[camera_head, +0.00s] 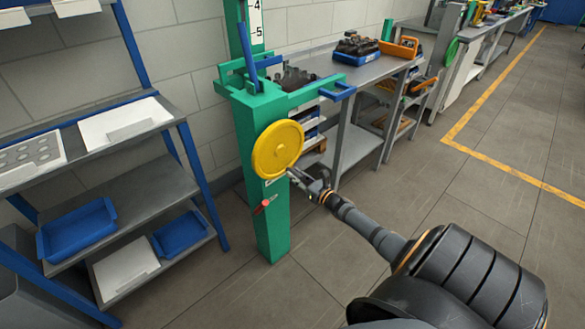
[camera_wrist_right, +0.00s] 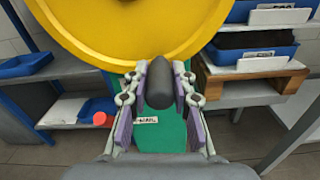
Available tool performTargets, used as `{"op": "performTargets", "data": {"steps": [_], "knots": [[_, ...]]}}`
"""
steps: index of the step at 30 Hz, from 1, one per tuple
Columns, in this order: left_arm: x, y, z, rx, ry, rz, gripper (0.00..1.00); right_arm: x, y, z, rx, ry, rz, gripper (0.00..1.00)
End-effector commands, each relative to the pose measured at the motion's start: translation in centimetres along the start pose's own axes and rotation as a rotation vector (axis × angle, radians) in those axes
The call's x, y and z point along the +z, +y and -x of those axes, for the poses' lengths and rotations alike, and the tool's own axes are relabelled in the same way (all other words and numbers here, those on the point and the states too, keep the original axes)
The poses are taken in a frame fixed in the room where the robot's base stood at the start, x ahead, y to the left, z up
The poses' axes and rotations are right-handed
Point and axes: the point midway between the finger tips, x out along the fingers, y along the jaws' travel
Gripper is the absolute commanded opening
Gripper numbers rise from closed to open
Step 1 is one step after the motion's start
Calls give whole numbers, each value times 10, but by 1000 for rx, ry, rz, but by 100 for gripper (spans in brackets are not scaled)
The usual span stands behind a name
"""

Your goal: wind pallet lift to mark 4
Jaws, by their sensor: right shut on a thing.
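The pallet lift is a green post (camera_head: 262,215) with a yellow handwheel (camera_head: 277,148) on its front. A white scale (camera_head: 256,22) at its top shows the numbers 4 and 5, cut off by the picture's upper edge. A green carriage with blue arms (camera_head: 340,92) sits just below the scale and bears dark parts (camera_head: 290,78). My right gripper (camera_head: 297,176) is at the wheel's lower right. In the wrist view it is shut on the wheel's dark grey crank handle (camera_wrist_right: 159,88), which lies between the fingers. My left gripper is out of view.
A red-tipped lever (camera_head: 264,206) sticks out of the post below the wheel. A shelf rack (camera_head: 150,195) with blue trays stands left. A workbench (camera_head: 365,75) with a blue bin stands behind right. Floor (camera_head: 480,200) on the right is clear.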

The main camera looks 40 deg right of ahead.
Motion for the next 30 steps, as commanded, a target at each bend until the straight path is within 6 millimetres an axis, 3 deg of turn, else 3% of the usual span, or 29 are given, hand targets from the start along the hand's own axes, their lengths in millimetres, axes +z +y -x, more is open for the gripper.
{"op": "performTargets", "data": {"steps": [23,24,28,30], "knots": [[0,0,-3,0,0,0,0,6,-9,-1,-2,-2,-5,0],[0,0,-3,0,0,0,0,6,-9,-1,-2,-2,-5,29],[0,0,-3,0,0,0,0,5,-9,0,-2,-2,-4,47],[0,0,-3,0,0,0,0,5,-8,0,-1,-1,-4,47]]}}
